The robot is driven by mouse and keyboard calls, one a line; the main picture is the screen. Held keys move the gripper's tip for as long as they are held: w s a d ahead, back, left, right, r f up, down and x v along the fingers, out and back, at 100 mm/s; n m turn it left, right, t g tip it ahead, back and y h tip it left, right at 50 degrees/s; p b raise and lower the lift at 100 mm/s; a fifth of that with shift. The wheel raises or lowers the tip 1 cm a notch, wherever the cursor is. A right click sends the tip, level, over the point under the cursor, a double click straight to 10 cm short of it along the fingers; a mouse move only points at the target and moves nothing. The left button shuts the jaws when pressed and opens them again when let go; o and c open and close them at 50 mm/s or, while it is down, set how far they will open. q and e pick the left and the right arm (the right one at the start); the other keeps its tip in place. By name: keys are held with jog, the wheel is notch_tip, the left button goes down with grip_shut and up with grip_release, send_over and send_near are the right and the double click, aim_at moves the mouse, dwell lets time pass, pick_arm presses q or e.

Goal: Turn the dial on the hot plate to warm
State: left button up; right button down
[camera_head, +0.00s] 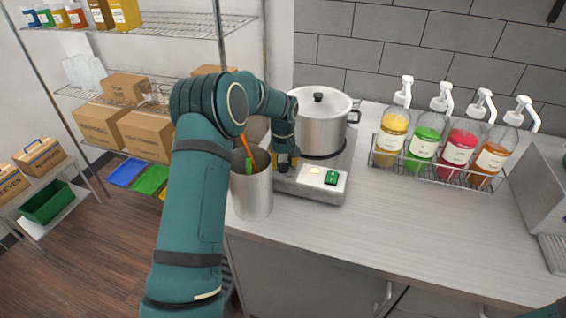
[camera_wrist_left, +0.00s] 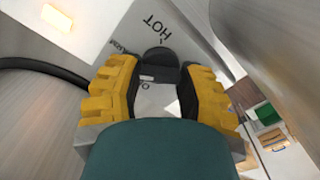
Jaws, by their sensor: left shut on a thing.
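The hot plate (camera_head: 338,192) stands on the counter with a silver lidded pot (camera_head: 322,122) on it. Its front panel has a green switch (camera_head: 331,177) and a small pale light. My left gripper (camera_head: 287,163) is at the left part of this panel and hides the dial in the head view. In the left wrist view, the yellow fingers of my left gripper (camera_wrist_left: 158,92) are shut on the black dial (camera_wrist_left: 160,60). A "HOT" label is beside the dial, with a partly covered label to its left. The dial's exact setting is unclear. My right gripper is not in view.
A tall metal canister (camera_head: 252,194) holding orange and green utensils stands close to my left forearm. A wire rack (camera_head: 437,176) with several pump bottles is right of the hot plate. The front right counter is clear. Shelves with boxes stand at left.

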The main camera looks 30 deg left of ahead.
pick_arm(q)
jog(key=shift+m, duration=1.2)
jog(key=o, duration=1.2)
jog(key=shift+r, duration=0.1)
notch_tip(320, 180, up, 12)
